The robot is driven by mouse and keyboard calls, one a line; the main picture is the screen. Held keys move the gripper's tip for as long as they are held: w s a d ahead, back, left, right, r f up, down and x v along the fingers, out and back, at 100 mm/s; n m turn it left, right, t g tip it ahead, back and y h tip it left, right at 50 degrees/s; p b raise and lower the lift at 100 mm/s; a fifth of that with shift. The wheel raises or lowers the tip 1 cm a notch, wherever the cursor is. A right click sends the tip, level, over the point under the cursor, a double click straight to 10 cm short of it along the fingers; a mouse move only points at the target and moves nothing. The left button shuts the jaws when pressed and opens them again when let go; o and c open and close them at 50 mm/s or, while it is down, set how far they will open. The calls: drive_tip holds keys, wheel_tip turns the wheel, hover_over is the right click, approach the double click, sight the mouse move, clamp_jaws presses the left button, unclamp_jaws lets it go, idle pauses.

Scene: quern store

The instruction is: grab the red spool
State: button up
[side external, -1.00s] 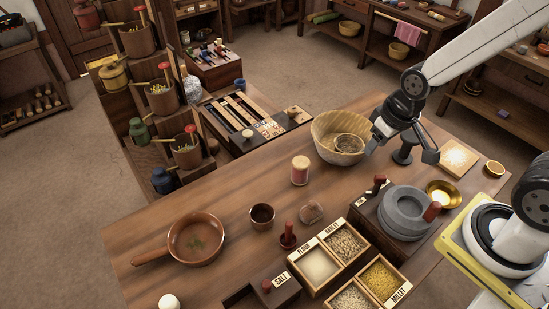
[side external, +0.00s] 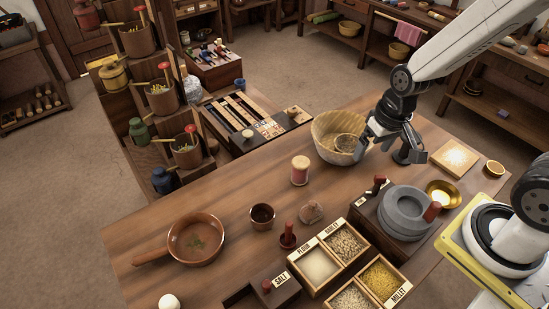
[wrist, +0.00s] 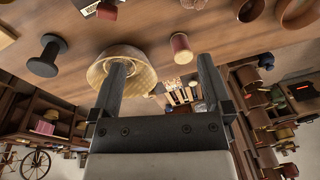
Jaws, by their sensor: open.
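The red spool (side external: 300,171), with pale ends, stands upright on the wooden table left of the woven basket. In the wrist view the red spool (wrist: 181,47) shows beyond the fingertips, nearer the right finger. My gripper (side external: 391,150) is open and hangs over the right part of the table, to the right of the spool and apart from it. In the wrist view the space between my gripper's fingers (wrist: 163,62) holds nothing gripped.
The woven basket (side external: 327,126) stands close by my gripper, between it and the spool. A black spool (side external: 404,156) stands beneath my gripper. A grey quern (side external: 403,222) and grain boxes (side external: 320,264) lie nearer the front. A small brown cup (side external: 262,214) stands left of the boxes.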

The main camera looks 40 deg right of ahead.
wheel_tip(320, 180, down, 5)
drive_tip(key=w+a+m+g+y, duration=0.2)
drive_tip(key=w+a+m+y, duration=0.15)
drive_tip(key=m, duration=0.35)
drive_tip(key=m+t+y, duration=0.7)
drive_tip(key=m+t, duration=0.2)
drive_tip(key=m, duration=0.7)
hover_over(300, 161)
drive_tip(key=s+d, duration=0.2)
wheel_tip(300, 161, down, 9)
drive_tip(key=shift+w+d+r, duration=0.1)
drive_tip(key=shift+d, duration=0.05)
drive_tip(key=shift+f, duration=2)
drive_tip(key=shift+g+h, duration=0.25)
drive_tip(key=shift+g, duration=0.05)
